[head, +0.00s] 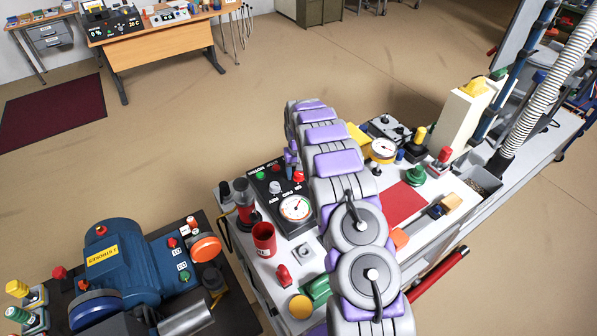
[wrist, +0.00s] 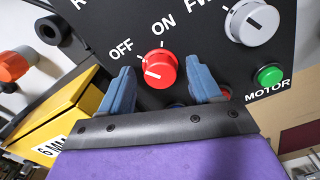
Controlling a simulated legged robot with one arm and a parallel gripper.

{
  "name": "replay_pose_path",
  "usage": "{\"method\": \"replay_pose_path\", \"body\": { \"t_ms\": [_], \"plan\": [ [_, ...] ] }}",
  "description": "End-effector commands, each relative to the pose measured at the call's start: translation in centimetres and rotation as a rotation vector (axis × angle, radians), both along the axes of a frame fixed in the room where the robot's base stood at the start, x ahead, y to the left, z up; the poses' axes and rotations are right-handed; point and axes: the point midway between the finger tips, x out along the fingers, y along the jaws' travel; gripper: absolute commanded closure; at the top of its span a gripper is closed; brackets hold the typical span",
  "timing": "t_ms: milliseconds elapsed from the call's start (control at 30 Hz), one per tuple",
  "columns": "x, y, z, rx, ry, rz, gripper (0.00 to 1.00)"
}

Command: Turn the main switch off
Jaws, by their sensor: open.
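The main switch is a red round knob (wrist: 158,69) on a black panel in the wrist view, with OFF and ON lettered above it. A pale mark shows on its lower left face; I cannot tell for sure which label it points to. My gripper (wrist: 160,72) is open, one blue finger on each side of the knob. I cannot tell whether the fingers touch it.
A grey knob (wrist: 252,22) and a green MOTOR button (wrist: 270,75) are right of the switch. A yellow box (wrist: 62,118) is at the lower left. On the bench, a red cup (head: 264,240) and a dial gauge (head: 296,208) stand close to my arm.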

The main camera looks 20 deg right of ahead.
Motion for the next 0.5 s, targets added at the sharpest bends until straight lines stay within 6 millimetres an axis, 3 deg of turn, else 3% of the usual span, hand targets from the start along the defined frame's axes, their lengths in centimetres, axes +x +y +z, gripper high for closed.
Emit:
{"method": "replay_pose_path", "body": {
  "t_ms": [267,500],
  "plan": [
    [0.1,0.0,2.0,0.000,-0.003,0.000,0.37],
    [0.3,0.0,7.3,-0.002,-0.007,0.001,0.37]
  ]
}}
